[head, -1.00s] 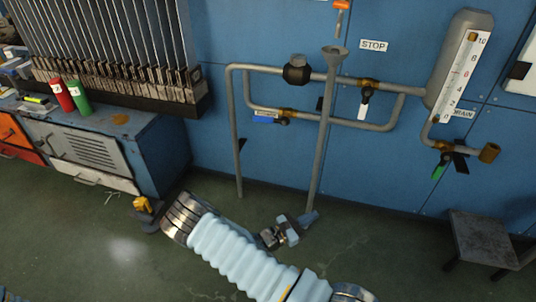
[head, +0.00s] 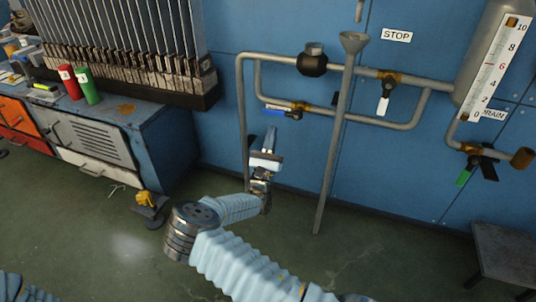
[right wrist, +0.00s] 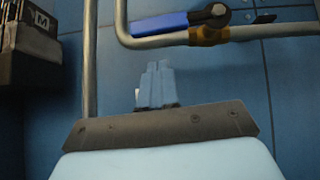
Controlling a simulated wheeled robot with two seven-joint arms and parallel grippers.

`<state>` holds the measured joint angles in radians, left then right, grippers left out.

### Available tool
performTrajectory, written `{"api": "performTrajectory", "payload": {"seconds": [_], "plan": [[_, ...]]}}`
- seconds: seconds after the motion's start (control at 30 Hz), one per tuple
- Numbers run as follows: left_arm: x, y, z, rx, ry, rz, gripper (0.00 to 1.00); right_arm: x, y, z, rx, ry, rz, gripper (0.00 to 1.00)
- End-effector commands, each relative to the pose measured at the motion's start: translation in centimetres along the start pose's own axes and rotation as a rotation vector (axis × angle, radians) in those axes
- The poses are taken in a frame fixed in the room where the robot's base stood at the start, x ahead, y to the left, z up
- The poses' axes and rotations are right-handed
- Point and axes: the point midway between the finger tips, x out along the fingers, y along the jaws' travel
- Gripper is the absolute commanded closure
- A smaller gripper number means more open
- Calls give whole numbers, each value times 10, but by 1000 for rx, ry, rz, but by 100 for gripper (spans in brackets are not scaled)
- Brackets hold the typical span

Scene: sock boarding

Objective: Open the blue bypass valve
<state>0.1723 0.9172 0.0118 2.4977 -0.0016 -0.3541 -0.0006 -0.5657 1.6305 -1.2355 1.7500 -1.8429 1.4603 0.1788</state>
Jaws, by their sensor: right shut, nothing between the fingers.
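The blue bypass valve's lever (head: 280,113) sits at a brass body (head: 300,106) on the lower pipe loop. It also shows in the right wrist view (right wrist: 160,23), running left from its pivot, roughly along the pipe. My right gripper (head: 270,136) is shut and empty, pointing up, just below the lever and apart from it. In the right wrist view its closed fingertips (right wrist: 158,66) are below the lever and pipe, with blue wall around them. My left gripper is out of view.
A white-handled valve (head: 384,104) is right of the blue one, and a green-handled valve (head: 465,175) hangs further right. A vertical pipe (head: 246,120) stands left of my right gripper. A funnel pipe (head: 338,140) stands to its right. A stool (head: 505,248) is at the lower right.

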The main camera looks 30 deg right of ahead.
Motion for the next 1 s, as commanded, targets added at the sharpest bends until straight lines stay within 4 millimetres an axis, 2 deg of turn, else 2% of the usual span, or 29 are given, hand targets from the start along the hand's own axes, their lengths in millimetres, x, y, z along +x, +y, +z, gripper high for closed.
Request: {"api": "performTrajectory", "payload": {"seconds": [0.03, 0.23, 0.67, 0.9, 1.0], "plan": [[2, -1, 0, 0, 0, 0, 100, 5, 2, 8, 4, -3, 1, 100], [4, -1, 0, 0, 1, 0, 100, 19, 1, 22, 4, -1, 1, 100], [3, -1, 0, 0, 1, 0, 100, 22, 1, 25, 4, 0, -1, 100], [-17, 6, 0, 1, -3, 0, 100, 36, 3, 38, 68, 0, -64, 100], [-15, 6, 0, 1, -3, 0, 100, 34, 4, 37, 75, -1, -72, 100]]}}
